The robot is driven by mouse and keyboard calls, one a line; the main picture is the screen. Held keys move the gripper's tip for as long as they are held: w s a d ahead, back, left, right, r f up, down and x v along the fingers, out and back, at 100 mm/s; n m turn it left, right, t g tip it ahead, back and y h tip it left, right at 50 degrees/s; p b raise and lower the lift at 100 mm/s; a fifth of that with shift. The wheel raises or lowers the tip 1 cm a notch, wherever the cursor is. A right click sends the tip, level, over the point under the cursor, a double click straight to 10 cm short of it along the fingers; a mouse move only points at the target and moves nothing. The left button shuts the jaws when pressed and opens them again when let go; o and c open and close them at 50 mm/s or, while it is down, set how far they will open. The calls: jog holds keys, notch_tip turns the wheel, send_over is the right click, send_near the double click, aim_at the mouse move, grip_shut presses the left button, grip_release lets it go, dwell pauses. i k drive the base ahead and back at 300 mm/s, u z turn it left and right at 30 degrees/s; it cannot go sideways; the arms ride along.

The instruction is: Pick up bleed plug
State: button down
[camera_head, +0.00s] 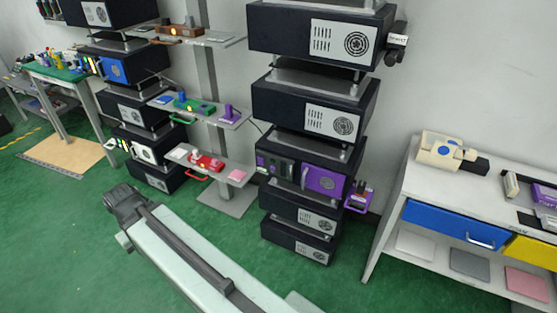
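I cannot tell which thing is the bleed plug; the small parts are too small and unlabelled to identify. Small parts stand on the shelves of the middle rack: a purple piece (229,113) at the right end of the middle shelf, a green fixture (193,106) beside it, and a red fixture (207,163) on the lower shelf. A cream device (443,149) with a blue spot sits on the white table at right. My gripper cannot be made out. A pale beam of my own body with a dark end crosses the lower middle.
Black stacked units stand at left and centre (318,105), with a purple panel (322,182) on the centre stack. The white table (420,185) has blue (455,223) and yellow drawers. A green-topped table (55,74) is far left. Green floor is open at lower left.

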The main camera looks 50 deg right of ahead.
aim_at(361, 186)
jog(key=z, duration=1.05)
